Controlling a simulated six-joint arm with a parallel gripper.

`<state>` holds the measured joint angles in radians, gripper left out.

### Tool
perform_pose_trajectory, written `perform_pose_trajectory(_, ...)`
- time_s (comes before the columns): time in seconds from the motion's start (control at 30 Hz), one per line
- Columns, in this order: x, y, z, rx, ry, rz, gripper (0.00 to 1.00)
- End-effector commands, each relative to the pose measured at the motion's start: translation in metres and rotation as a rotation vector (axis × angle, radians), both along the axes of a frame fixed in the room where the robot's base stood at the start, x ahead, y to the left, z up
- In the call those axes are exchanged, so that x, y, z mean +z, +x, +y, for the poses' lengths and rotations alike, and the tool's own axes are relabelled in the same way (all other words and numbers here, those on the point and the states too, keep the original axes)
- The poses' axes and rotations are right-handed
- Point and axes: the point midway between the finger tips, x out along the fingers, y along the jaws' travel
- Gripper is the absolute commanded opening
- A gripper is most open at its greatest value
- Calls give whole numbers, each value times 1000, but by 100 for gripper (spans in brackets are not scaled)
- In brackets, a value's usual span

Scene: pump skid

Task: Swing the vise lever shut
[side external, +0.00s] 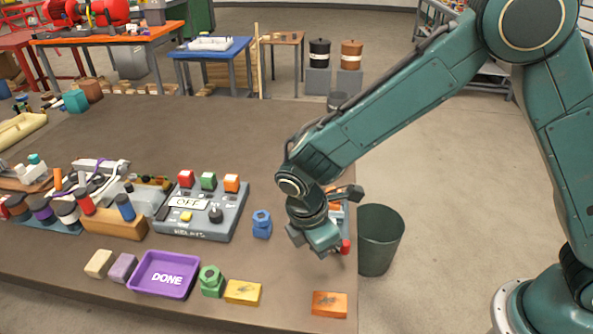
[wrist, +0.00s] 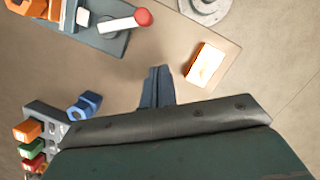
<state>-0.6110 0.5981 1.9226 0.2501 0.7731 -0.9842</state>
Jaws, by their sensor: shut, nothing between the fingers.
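The vise shows in the wrist view as a grey base plate (wrist: 100,38) with orange and pale parts at the upper left. Its lever (wrist: 118,24) is a white bar with a red ball knob (wrist: 143,17), pointing right. In the side view my arm hides most of the vise; the red knob (side external: 345,247) shows just right of my gripper (side external: 322,248). My gripper points down over the table's right end. In the wrist view its fingers (wrist: 157,76) are together and empty, apart from the lever in the picture.
An orange block (side external: 330,304) lies near the front right corner. A blue nut-shaped part (side external: 262,224) and a grey control box (side external: 200,212) stand left of my gripper. A dark bin (side external: 380,240) stands beyond the table's right edge. Bare tabletop lies around the fingers.

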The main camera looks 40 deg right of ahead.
Motion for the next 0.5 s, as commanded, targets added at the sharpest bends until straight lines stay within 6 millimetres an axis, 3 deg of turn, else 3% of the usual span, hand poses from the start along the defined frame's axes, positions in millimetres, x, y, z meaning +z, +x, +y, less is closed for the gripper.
perform_pose_trajectory(0.3, 51, 1, 13, 2, 3, -3, 0)
perform_pose_trajectory(0.5, 69, 1, 17, 0, 1, -2, 0)
